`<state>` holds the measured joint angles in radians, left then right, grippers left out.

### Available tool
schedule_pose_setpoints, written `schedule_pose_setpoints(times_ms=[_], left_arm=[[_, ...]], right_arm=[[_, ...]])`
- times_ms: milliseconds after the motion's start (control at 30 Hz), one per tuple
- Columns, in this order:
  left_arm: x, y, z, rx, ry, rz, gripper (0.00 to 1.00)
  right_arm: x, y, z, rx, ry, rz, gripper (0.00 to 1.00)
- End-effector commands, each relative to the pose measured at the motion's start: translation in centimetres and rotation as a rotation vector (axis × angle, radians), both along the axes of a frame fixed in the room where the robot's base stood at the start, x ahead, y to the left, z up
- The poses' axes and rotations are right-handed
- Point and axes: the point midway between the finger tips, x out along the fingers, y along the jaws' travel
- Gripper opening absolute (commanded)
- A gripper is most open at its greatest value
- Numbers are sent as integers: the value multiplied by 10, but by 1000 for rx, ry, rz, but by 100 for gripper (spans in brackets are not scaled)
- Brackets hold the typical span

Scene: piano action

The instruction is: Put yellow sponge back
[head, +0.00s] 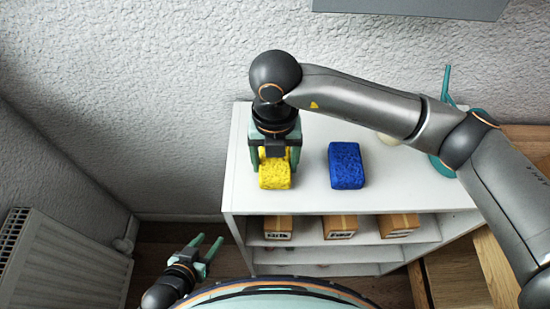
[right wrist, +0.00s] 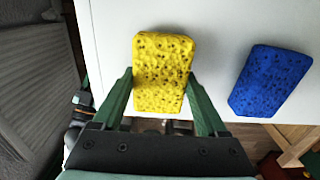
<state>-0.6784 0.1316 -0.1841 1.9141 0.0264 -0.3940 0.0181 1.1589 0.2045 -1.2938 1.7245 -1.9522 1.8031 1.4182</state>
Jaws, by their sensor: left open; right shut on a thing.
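The yellow sponge (head: 274,175) is at the left end of the white shelf top in the head view. My right gripper (head: 274,155) reaches down over it and is shut on it. In the right wrist view the yellow sponge (right wrist: 162,75) sits between the two green fingers of my right gripper (right wrist: 161,95). I cannot tell whether the sponge touches the shelf top. My left gripper (head: 208,248) is open and empty, low at the left, in front of the shelf and apart from it.
A blue sponge (head: 346,165) lies right of the yellow one on the white shelf (head: 300,203); it also shows in the right wrist view (right wrist: 270,82). Boxes (head: 340,226) stand on the shelf below. A teal object (head: 446,90) is at the right. A radiator (head: 60,265) stands at left.

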Motion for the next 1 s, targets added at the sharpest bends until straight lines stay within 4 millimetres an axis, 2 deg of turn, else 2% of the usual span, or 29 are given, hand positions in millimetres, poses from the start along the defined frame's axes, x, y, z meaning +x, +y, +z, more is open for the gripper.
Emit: schedule_pose_setpoints(times_ms=[100, 133, 333, 567, 733, 1000], left_arm=[[0, 0, -5, 0, 0, 0, 50], [0, 0, -4, 0, 0, 0, 50], [0, 0, -3, 0, 0, 0, 50], [0, 0, -3, 0, 0, 0, 50], [0, 0, 0, 0, -1, 0, 50], [0, 0, -5, 0, -1, 0, 50]], right_arm=[[0, 0, -5, 0, 0, 0, 15], [0, 0, -3, 0, 0, 0, 78], [0, 0, -3, 0, 0, 0, 100], [0, 0, -2, 0, 0, 0, 100], [1, 0, 7, 2, -3, 0, 100], [1, 0, 64, 1, -5, 1, 100]])
